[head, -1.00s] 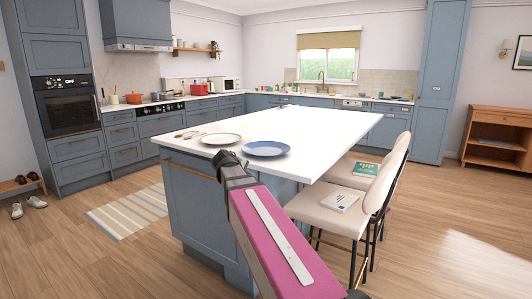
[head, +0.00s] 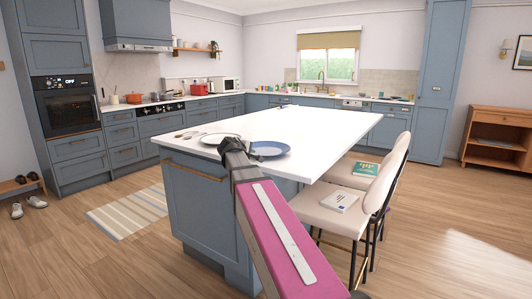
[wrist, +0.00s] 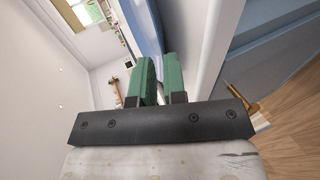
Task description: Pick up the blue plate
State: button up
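The blue plate (head: 273,149) lies on the white top of the kitchen island, near its front edge. My gripper (head: 232,146) is at the plate's left side in the head view, and my arm hides part of the plate there. In the wrist view the two green fingers of my gripper (wrist: 160,62) stand close together with a narrow gap. The plate shows there as a blue band (wrist: 148,28) just beyond the fingertips and reaching toward the gap. I cannot tell whether the fingers touch or grip its rim.
A pale plate (head: 218,139) lies left of the blue one, close to my gripper. A striped rug (head: 130,212) lies at left.

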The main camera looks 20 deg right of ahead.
jog(key=x, duration=0.4)
jog(key=shift+d+f, duration=0.15)
jog(key=shift+d, duration=0.15)
jog(key=shift+c, duration=0.3)
grip_shut()
